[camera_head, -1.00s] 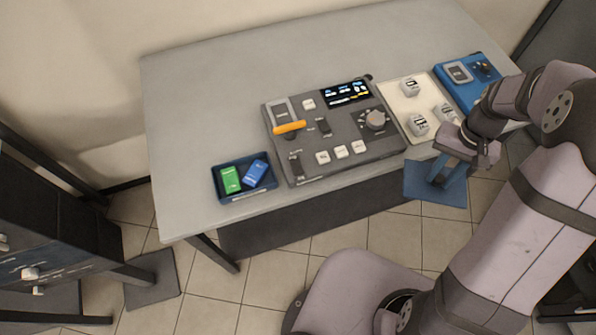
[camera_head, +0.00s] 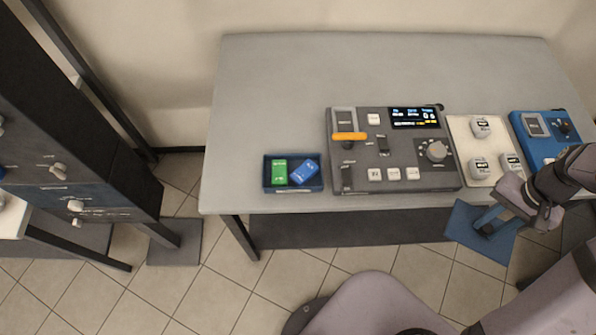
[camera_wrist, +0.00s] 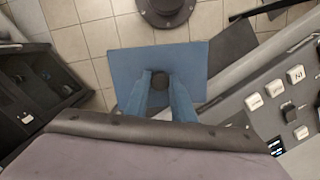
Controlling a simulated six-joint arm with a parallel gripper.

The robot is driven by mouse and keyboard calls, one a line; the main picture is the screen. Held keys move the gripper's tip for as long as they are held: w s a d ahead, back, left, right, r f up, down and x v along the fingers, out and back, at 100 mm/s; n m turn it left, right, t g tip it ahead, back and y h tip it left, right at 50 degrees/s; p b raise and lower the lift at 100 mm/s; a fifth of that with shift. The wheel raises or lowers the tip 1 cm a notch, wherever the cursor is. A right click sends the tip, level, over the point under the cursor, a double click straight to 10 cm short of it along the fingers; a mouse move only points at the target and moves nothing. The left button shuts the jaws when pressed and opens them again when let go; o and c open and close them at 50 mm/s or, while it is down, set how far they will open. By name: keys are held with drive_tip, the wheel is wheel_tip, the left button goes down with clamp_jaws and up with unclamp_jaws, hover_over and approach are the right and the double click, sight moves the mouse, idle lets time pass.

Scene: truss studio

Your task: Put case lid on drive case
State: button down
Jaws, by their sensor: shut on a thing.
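The case lid is a flat blue square panel (camera_head: 463,222) with a dark round knob, held off the table's front edge above the floor. My gripper (camera_head: 487,226) is shut on this knob. In the wrist view, the lid (camera_wrist: 130,65) hangs below the two blue fingers (camera_wrist: 158,88), which close around the knob. The drive case appears to be the small open dark-blue tray (camera_head: 268,186) at the table's front left, with a green drive (camera_head: 279,172) and a blue drive (camera_head: 305,171) inside. My gripper is well to its right. The tray is not visible in the wrist view.
A grey control console (camera_head: 350,175) with an orange-handled lever (camera_head: 349,136) stands between tray and lid. A white panel with several blocks (camera_head: 466,135) and a blue device (camera_head: 541,145) are farther right. The table (camera_head: 270,90) is clear behind the tray. A dark cabinet (camera_head: 70,130) stands left.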

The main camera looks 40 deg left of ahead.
drive_tip(key=a+r+n+p, duration=0.1)
drive_tip(key=a, duration=0.7)
drive_tip(key=a+r+n+p, duration=0.1)
drive_tip(key=a, duration=0.8)
drive_tip(key=s+a+n+p, duration=0.1)
drive_tip(key=a, duration=0.7)
drive_tip(key=shift+a+r, duration=0.25)
drive_tip(key=shift+r, duration=0.15)
drive_tip(key=s+a+r+n+p, duration=0.1)
drive_tip(key=s+a+n+p, duration=0.1)
drive_tip(key=s+a, duration=1.5)
drive_tip(key=a+n, duration=0.1)
drive_tip(key=a, duration=0.2)
drive_tip(key=shift+r+h+p, duration=0.3)
drive_tip(key=shift+h, duration=0.1)
drive_tip(key=shift+f, duration=0.2)
drive_tip(key=shift+w+f+b, duration=0.1)
drive_tip(key=shift+f+b, duration=2.1)
drive_tip(key=shift+f, duration=0.5)
